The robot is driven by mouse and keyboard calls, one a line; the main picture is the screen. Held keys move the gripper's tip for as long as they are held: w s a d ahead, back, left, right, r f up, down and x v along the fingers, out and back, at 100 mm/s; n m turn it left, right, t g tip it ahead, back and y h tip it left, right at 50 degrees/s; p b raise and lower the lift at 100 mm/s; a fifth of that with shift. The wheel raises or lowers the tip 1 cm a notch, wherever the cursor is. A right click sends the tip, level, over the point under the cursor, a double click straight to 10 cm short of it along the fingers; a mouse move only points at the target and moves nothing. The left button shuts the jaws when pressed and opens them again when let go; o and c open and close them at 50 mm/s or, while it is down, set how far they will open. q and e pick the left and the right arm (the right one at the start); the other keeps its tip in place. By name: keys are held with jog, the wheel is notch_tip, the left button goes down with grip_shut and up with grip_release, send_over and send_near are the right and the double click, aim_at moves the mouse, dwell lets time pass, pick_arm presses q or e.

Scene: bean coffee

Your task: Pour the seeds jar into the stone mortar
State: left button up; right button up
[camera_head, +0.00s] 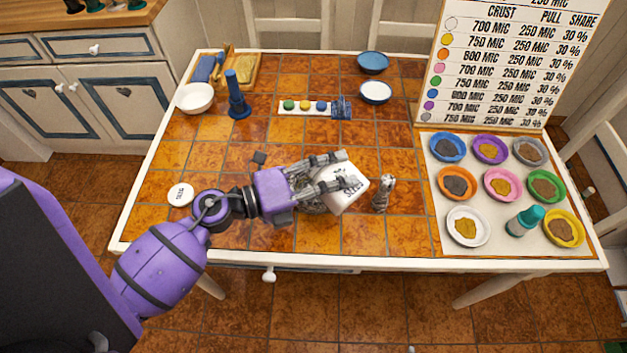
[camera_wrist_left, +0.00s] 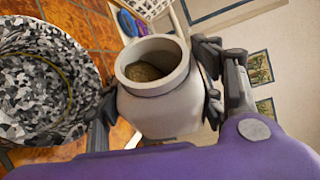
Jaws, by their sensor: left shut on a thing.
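My left gripper (camera_head: 346,170) is shut on the white seeds jar (camera_head: 347,198). It holds the jar tilted at the front middle of the table. In the left wrist view the jar (camera_wrist_left: 160,108) is between the fingers, its round mouth open and brown contents inside. The speckled black, white and grey stone mortar (camera_wrist_left: 40,85) is beside the jar in that view. In the head view the mortar (camera_head: 309,207) is mostly hidden under my gripper and the jar. My right gripper is not in view.
A speckled pestle (camera_head: 382,194) stands right of the jar. A round white lid (camera_head: 180,194) lies at the left. A mat (camera_head: 515,245) at the right holds several coloured bowls and a teal-capped bottle (camera_head: 525,221). The back middle has a strip of coloured knobs (camera_head: 305,107).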

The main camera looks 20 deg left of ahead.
pick_arm(q)
jog(key=shift+w+a+r+n, duration=0.15)
jog(key=shift+a+r+n, duration=0.05)
jog(key=shift+a+n, duration=0.1)
dwell(0.6)
jog(key=shift+f+n+b, duration=0.15)
jog(key=shift+n+b, duration=0.15)
dwell(0.7)
